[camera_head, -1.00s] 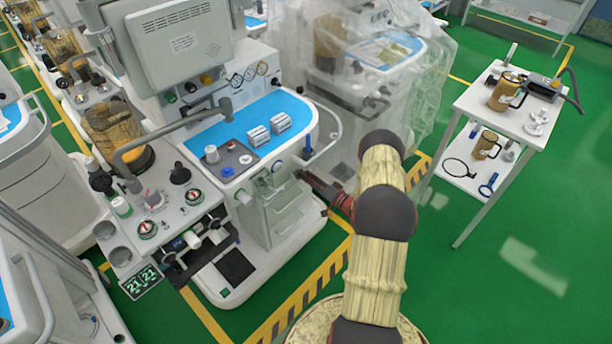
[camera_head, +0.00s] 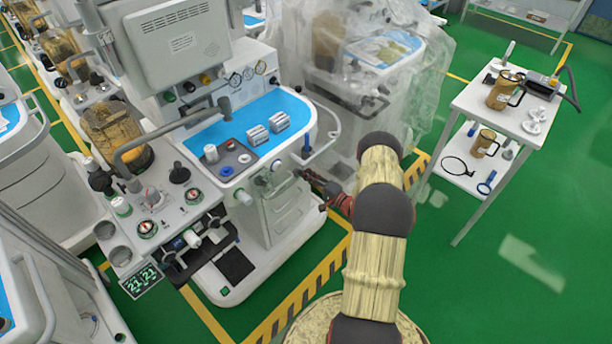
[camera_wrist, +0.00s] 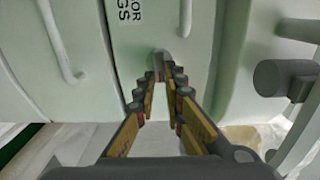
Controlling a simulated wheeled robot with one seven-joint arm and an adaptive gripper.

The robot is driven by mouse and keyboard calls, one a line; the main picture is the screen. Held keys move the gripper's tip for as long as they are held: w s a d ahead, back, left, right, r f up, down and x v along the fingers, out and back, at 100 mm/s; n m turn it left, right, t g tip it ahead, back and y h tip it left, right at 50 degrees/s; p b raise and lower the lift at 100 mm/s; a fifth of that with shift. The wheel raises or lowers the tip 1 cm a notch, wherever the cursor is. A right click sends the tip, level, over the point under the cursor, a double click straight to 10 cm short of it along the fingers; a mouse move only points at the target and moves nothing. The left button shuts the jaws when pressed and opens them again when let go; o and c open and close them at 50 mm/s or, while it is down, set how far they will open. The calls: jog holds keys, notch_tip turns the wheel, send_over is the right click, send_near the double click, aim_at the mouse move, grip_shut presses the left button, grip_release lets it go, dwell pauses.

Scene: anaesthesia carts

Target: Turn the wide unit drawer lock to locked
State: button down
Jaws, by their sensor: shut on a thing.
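The drawer lock is a small grey knob (camera_wrist: 163,58) on the pale green drawer front (camera_wrist: 135,75) in the wrist view. My gripper (camera_wrist: 163,76) has its fingertips closed in on this knob, one on each side. The fingertips hide part of the knob, so I cannot tell its turn position. In the head view my gripper (camera_head: 302,176) is at the front right of the anaesthesia machine's drawer unit (camera_head: 284,212). The lock itself is too small to make out there.
A drawer handle (camera_wrist: 62,45) is left of my gripper in the wrist view, and a dark grey round fitting (camera_wrist: 271,78) is close on the right. A plastic-covered machine (camera_head: 350,90) stands behind. A white trolley (camera_head: 470,105) is at the right, with green floor between.

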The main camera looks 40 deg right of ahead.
dwell(0.4)
jog(key=c, duration=1.9)
grip_release()
jog(key=s, duration=0.8)
jog(key=s+d, duration=0.1)
jog(key=s, duration=0.3)
